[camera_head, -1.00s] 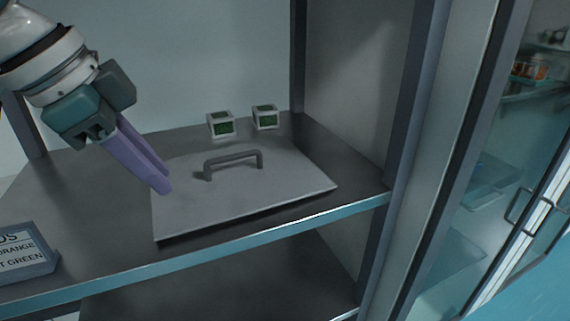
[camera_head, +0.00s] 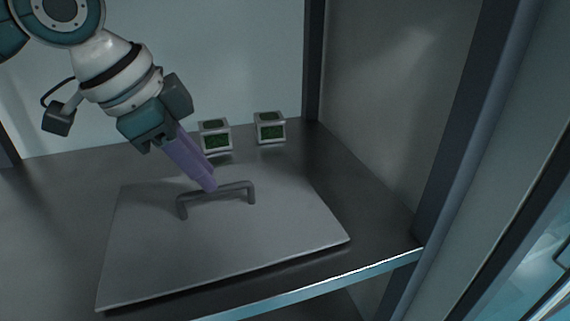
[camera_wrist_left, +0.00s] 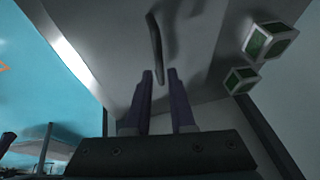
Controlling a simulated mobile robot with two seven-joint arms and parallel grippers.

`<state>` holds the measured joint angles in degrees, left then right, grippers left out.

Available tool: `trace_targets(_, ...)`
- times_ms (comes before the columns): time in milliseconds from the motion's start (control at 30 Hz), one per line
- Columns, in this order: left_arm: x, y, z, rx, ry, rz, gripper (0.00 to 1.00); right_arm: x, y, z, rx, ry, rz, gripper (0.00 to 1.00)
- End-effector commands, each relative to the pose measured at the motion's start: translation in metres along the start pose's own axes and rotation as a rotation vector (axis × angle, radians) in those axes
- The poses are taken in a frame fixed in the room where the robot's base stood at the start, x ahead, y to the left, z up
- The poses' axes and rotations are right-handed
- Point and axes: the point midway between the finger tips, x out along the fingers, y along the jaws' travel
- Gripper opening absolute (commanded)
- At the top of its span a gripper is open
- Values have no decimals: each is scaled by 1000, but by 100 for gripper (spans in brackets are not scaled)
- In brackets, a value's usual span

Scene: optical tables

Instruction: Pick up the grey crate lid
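The grey crate lid (camera_head: 250,240) lies flat on the shelf, with an arched grey handle (camera_head: 238,188) on top. My left gripper (camera_head: 209,186) has its purple fingers slanting down to the handle, with the tips at the handle's bar. In the left wrist view the fingers (camera_wrist_left: 160,73) are apart, and the handle (camera_wrist_left: 156,48) runs up from the gap between their tips. I cannot tell whether they touch it. The lid also fills the middle of the left wrist view (camera_wrist_left: 110,45).
Two small white-framed cubes with green faces, a left one (camera_head: 215,136) and a right one (camera_head: 270,127), stand behind the lid. A grey post (camera_head: 470,130) and side panel bound the shelf (camera_head: 375,215) on the right. The shelf's front edge (camera_head: 330,288) is close to the lid.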

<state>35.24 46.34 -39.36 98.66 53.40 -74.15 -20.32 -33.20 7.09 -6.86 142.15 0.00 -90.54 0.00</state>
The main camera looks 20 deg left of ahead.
Motion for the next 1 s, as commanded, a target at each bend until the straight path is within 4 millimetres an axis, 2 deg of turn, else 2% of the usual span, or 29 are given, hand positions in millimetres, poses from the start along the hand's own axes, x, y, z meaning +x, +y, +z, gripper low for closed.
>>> trace_targets(300,44,2,0,-2,0,0,22,7,-1,3,3,-2,-3,0)
trace_targets(400,53,2,0,0,0,-2,22,9,-2,3,4,-2,-4,0)
trace_targets(667,54,1,-1,1,1,-3,21,8,-2,3,5,-2,-5,0)
trace_targets(833,54,1,0,1,0,-3,2,8,-2,3,5,-2,-5,0)
trace_targets(1000,54,1,0,0,0,-3,0,8,-2,3,5,-2,-4,0)
